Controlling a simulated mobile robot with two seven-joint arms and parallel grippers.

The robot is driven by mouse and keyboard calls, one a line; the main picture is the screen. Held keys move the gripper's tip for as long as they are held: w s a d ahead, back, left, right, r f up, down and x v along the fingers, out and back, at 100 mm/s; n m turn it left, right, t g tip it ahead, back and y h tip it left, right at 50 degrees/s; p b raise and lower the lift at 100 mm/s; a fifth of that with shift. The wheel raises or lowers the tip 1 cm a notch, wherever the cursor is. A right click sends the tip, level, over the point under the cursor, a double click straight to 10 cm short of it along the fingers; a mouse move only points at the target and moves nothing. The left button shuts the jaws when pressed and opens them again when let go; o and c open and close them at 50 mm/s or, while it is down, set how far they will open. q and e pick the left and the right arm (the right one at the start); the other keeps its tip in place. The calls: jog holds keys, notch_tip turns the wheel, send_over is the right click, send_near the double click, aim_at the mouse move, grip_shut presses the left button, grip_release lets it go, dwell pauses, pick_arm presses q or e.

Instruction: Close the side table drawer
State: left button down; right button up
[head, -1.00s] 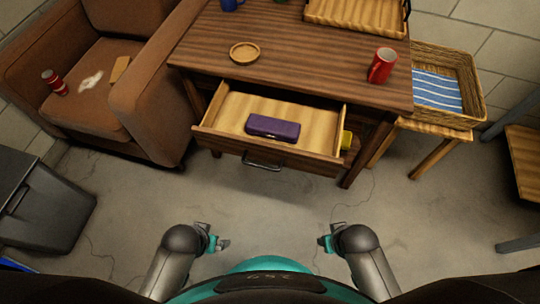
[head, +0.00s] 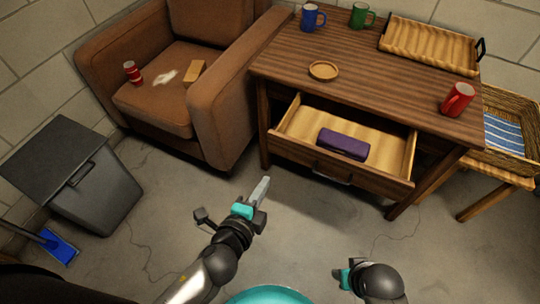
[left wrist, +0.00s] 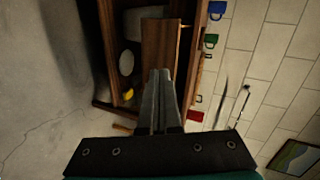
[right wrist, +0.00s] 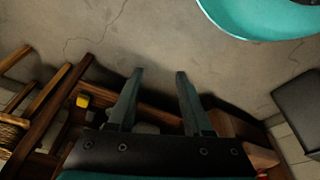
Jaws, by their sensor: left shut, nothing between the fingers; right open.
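The side table (head: 380,75) is dark striped wood. Its drawer (head: 395,160) is pulled out toward me, with a pale wood inside, a dark front and a metal handle (head: 332,179). A purple case (head: 342,144) lies in the drawer. My left gripper (head: 265,181) is shut and empty, in front of the drawer's left end and apart from it in the head view. In the left wrist view, its closed fingers (left wrist: 158,74) point toward a brown wood panel (left wrist: 160,42). My right gripper (right wrist: 156,76) is open and empty, low near my base.
A brown armchair (head: 225,110) stands close left of the table. A grey bin (head: 95,200) and blue dustpan (head: 60,248) are at left. A red mug (head: 457,99), blue mug (head: 312,17), green mug (head: 361,14), wooden dish (head: 323,70) and tray (head: 425,43) sit on the tabletop.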

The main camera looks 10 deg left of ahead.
pick_arm(q)
jog(key=d+r+m+h, duration=0.1)
jog(key=m, duration=0.1)
jog(key=b, duration=0.3)
send_near(295, 143)
jog(key=shift+t, duration=0.3)
jog(key=w+f, duration=0.1)
jog(key=w, duration=0.1)
jog(key=w+d+f, duration=0.1)
jog(key=w, duration=0.1)
jog(key=shift+d+f, duration=0.1)
jog(key=shift+f, duration=0.25)
jog(key=shift+w+d, duration=0.3)
jog(key=shift+w, duration=0.6)
pick_arm(e)
notch_tip(295, 143, up, 7)
jog(key=w+t, duration=0.1)
jog(key=w, duration=0.1)
jog(key=shift+a, duration=0.35)
jog(key=shift+f, duration=0.1)
